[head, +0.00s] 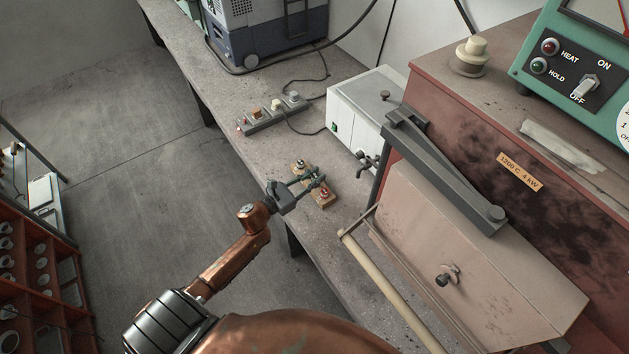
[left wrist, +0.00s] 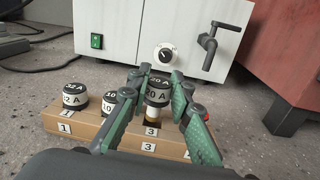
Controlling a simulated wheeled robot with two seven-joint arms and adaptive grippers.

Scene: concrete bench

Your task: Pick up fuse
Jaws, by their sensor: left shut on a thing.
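A wooden fuse block (left wrist: 75,124) with numbered labels lies on the bench; it also shows in the head view (head: 327,204). My left gripper (left wrist: 157,98), with green-padded fingers, is shut on a fuse (left wrist: 158,90) with a black top and a white band marked 20 A. This fuse is upright over the place marked 3, with a dark opening at its lower end; I cannot tell whether it is fully clear of the block. Two other fuses, one (left wrist: 75,103) at the left end and one marked 10 (left wrist: 109,100), stand on the block. My right gripper is not in view.
A white cabinet (head: 358,105) with a green switch and a dark tap stands just behind the block. A red furnace (head: 450,95) with a long handle bar is at right. A power strip (head: 270,115) with plugs lies farther back. Bare bench (head: 225,100) shows at left.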

